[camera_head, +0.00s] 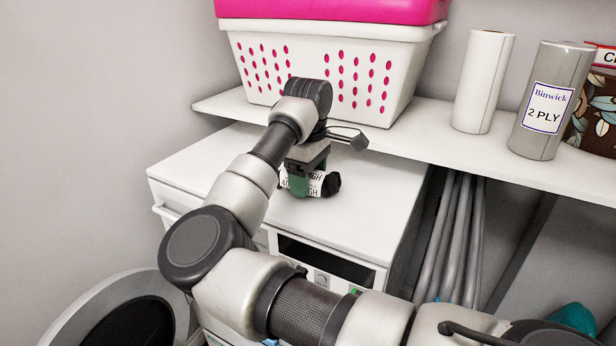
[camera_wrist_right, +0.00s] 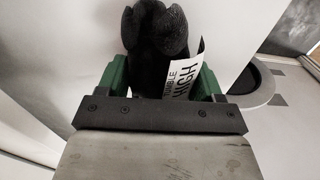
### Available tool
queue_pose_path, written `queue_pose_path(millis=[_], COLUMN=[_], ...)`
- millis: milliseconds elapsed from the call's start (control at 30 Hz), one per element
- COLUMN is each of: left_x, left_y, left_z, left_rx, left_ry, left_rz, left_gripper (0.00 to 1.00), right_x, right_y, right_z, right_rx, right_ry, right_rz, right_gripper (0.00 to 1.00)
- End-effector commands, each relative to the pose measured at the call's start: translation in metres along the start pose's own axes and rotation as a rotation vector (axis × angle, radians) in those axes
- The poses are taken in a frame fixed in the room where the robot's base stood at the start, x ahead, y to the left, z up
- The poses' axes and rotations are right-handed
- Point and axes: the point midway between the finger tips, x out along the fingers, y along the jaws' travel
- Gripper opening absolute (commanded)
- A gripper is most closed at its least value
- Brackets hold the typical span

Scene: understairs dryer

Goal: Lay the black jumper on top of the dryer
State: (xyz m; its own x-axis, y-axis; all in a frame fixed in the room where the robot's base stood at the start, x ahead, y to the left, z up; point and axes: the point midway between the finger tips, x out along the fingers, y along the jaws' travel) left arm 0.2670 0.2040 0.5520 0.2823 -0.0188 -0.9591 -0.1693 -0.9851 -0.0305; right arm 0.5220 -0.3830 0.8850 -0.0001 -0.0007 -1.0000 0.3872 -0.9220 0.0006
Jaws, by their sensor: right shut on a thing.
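The dryer (camera_head: 375,228) is a white machine under the shelf, with a flat, bare top and a dark display on its front. My right gripper (camera_head: 303,184) is over the dryer's top, with green fingers. It is shut on the black jumper (camera_head: 331,184), a small dark bundle of which only part shows. In the right wrist view the jumper (camera_wrist_right: 155,30) is a bunched, knitted black roll between the green fingers (camera_wrist_right: 160,80). A white printed label shows beside it. I cannot tell whether the jumper touches the dryer's top. My left gripper is not in view.
A white shelf (camera_head: 430,140) runs just above and behind the dryer. It carries a white basket with a pink top (camera_head: 325,70), a white roll (camera_head: 483,80) and a grey roll (camera_head: 550,100). Grey poles (camera_head: 450,235) stand right of the dryer. A round door (camera_head: 120,310) is open at lower left.

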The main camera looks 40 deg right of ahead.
Motion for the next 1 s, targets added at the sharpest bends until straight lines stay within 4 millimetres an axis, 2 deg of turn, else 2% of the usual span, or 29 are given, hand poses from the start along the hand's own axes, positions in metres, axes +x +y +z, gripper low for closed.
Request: queue_pose_path(millis=[33, 67, 200, 567, 633, 1000], left_x=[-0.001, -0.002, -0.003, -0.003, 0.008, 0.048], left_y=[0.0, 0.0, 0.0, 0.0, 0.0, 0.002], left_z=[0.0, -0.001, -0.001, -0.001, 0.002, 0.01], left_rx=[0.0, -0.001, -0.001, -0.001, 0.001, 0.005], left_ry=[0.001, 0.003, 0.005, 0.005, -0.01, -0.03], left_rz=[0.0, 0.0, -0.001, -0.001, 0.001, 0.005], left_gripper=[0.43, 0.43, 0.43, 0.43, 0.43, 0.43], right_x=[0.001, 0.0, 0.0, -0.002, -0.007, -0.088], right_y=[0.0, 0.0, 0.0, 0.0, 0.0, 0.0], right_z=[0.0, 0.0, 0.0, 0.0, 0.0, -0.001], right_rx=[0.0, 0.0, 0.0, 0.0, 0.0, -0.001], right_ry=[0.0, 0.0, 0.0, 0.0, 0.001, 0.004], right_rz=[0.001, 0.0, 0.0, 0.0, 0.001, 0.002], right_gripper=[0.4, 0.71, 0.92, 0.92, 0.92, 0.92])
